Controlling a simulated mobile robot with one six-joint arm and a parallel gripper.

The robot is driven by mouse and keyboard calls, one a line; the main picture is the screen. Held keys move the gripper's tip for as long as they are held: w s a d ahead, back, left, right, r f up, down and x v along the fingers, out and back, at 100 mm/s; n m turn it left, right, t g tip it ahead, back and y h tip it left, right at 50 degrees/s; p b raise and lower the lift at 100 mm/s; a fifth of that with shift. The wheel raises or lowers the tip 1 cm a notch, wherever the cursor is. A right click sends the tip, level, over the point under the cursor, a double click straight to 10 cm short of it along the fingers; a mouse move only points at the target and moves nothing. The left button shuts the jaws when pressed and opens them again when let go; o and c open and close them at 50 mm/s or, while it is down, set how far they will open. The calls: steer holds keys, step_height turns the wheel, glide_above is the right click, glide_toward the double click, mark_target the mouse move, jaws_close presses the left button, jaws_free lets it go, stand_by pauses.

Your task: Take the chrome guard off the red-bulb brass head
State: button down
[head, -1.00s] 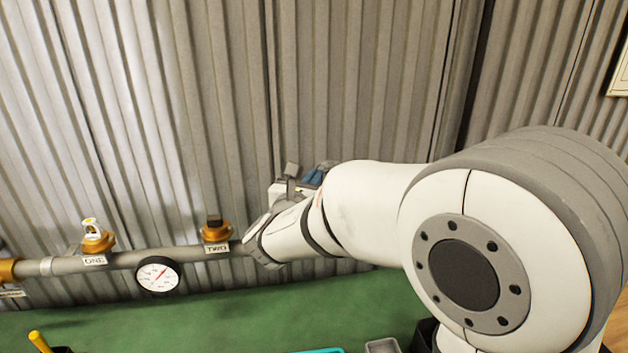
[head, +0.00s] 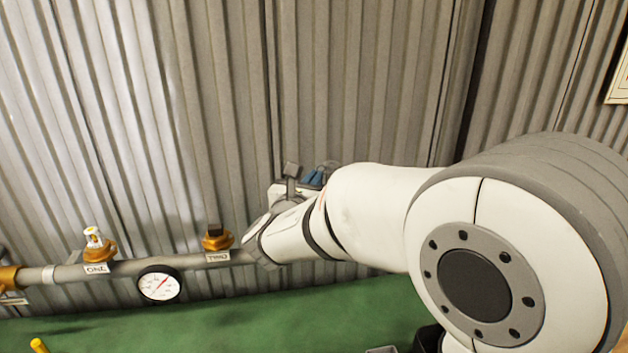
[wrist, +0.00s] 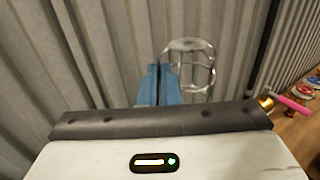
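The chrome guard (wrist: 190,68) is a see-through wire cage with a flat round top, in the wrist view just right of centre. I see no bulb inside it. My gripper's blue fingers (wrist: 159,85) are close together and overlap the cage's left side; they appear shut on its edge. In the head view my gripper's blue fingers (head: 318,177) show only partly behind my arm, and the guard is hidden. Brass head ONE (head: 98,251) has a white top, and brass head TWO (head: 217,242) has a dark top. I cannot make out a red bulb on any head.
A grey pipe (head: 122,267) carries the heads and a round gauge (head: 159,284) along the corrugated wall. A green surface (head: 220,315) lies below. A pink bar (wrist: 295,104) and red round things (wrist: 300,88) show at the wrist view's right.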

steer(key=shift+r, duration=0.15)
steer(key=shift+r+p, duration=1.15)
steer(key=shift+r, duration=0.75)
